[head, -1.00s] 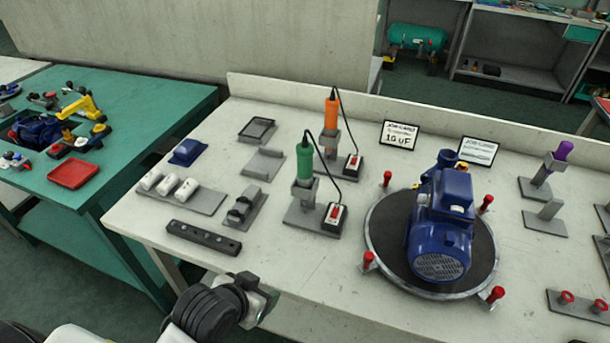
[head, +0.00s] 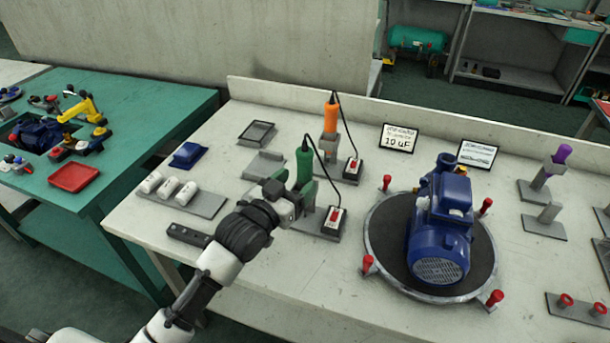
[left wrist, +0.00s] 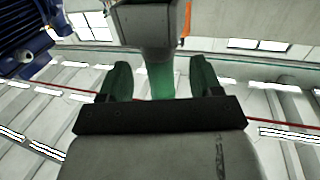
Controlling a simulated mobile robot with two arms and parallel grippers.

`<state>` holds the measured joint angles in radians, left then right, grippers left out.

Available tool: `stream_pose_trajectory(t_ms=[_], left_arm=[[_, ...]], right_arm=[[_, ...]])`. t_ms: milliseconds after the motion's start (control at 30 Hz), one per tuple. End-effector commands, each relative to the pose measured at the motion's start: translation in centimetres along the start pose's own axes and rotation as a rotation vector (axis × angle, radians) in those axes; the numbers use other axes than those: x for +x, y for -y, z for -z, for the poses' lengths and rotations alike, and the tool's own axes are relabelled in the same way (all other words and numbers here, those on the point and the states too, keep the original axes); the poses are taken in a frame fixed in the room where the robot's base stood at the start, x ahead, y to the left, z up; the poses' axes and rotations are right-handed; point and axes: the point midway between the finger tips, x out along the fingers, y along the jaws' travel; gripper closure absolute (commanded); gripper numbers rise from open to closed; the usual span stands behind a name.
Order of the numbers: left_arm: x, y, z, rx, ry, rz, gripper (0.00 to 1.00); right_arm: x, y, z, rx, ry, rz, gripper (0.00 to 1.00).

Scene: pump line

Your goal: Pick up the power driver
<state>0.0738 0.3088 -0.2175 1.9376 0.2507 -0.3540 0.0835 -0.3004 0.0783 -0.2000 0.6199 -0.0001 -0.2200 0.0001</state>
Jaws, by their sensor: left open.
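Two corded tools stand upright in grey holders, and I cannot tell by shape which is the power driver. One has a green handle (head: 304,164); the other, behind it, has an orange handle (head: 331,117). My left gripper (head: 297,190) is open at the green-handled tool. In the left wrist view the green handle (left wrist: 160,80) lies between the two open fingers (left wrist: 160,82), with no clear grip on it. The grey holder (left wrist: 148,22) shows beyond. My arm hides part of this holder in the head view. My right gripper is not in view.
A switch box (head: 333,220) with a cable stands right of the green-handled tool. A blue pump (head: 441,230) sits on a round turntable (head: 378,262) further right. White cylinders (head: 168,187) lie on a plate to the left. The bench front (head: 310,290) is clear.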

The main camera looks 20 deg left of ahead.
Motion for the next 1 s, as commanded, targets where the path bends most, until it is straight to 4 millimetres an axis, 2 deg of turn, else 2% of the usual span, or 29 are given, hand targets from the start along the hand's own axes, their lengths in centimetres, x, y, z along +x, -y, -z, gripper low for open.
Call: stream_pose_trajectory(t_ms=[167, 400, 533, 733, 1000], left_arm=[[1.5, -0.1, 0.4, -0.001, -0.001, 0.000, 0.35], [4.9, -0.1, 0.7, 0.000, 0.000, 0.000, 0.35], [5.6, -0.1, 0.6, 0.000, 0.001, 0.000, 0.35], [5.6, -0.1, 0.5, 0.000, 0.001, 0.000, 0.35], [5.6, -0.1, 0.5, 0.000, 0.002, 0.000, 0.77]], right_arm=[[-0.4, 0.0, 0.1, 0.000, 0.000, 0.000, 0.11], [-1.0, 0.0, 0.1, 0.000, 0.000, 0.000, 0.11], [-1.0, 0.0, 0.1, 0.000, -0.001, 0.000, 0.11], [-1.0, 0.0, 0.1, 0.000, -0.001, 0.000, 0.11], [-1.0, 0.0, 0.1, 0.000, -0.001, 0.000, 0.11]])
